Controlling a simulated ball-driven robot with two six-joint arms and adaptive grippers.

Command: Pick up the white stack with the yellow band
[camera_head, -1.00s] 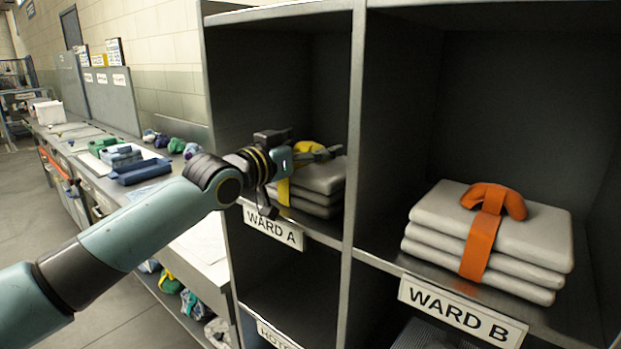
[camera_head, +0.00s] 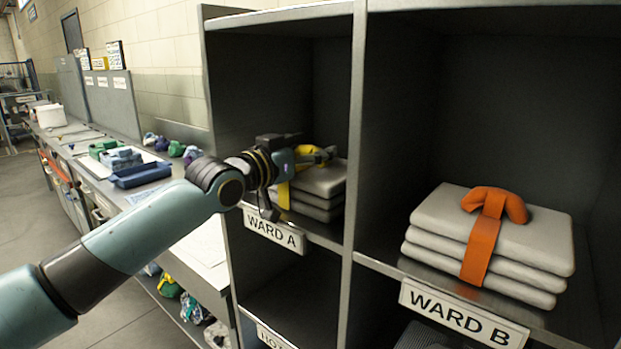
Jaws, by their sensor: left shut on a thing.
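The white stack with the yellow band (camera_head: 318,184) sits in the WARD A cubby, in the middle of the view. It looks like several pale folded layers with a yellow strap and a yellow loop on top. My left gripper (camera_head: 318,156) is at the top of the stack, shut on the yellow band's loop. The gripper hides the left part of the stack and much of the band. The stack appears to rest on the cubby floor. My right gripper is out of view.
A similar white stack with an orange band (camera_head: 520,240) lies in the WARD B cubby to the right. A grey upright divider (camera_head: 352,200) separates the cubbies. A long bench (camera_head: 150,185) with blue and green bundles runs along the left wall.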

